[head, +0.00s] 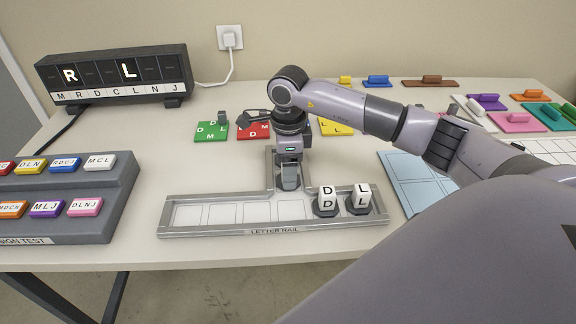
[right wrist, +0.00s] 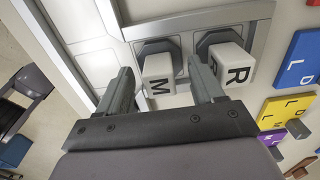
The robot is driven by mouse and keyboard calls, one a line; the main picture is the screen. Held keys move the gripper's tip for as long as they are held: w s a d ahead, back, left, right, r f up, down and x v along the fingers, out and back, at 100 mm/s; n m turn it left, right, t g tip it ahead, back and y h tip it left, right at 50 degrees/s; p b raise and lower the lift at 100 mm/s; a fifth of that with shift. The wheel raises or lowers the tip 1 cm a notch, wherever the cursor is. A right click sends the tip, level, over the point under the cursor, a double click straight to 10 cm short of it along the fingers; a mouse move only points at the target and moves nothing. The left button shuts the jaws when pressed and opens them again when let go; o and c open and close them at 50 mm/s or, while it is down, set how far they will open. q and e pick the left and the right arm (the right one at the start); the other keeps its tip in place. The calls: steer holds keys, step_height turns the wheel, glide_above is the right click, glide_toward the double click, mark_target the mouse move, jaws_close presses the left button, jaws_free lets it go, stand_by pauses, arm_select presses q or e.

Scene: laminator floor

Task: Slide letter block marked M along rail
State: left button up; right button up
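The letter rail (head: 190,232) lies along the front of the table, with a short side branch (head: 272,160) at its back. The white block M (right wrist: 160,75) sits on a dark base in the right wrist view. My right gripper (right wrist: 162,82) is open, one finger on each side of M, with small gaps showing. In the head view the gripper (head: 289,184) is over the mouth of the branch and hides M. Block R (right wrist: 232,65) stands behind M, past the far finger. Blocks D (head: 327,198) and L (head: 361,196) stand at the rail's right end. My left gripper is out of view.
A dark display (head: 115,70) at the back left shows R and L. A grey button console (head: 90,215) stands at the left. Coloured letter tiles lie behind the rail, among them a green one (head: 211,131). The rail's left part is empty.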

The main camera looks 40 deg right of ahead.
step_height(320, 180, up, 7)
steer(key=shift+r, duration=0.1)
stand_by(0.6)
steer(key=shift+s, duration=0.1)
stand_by(0.4)
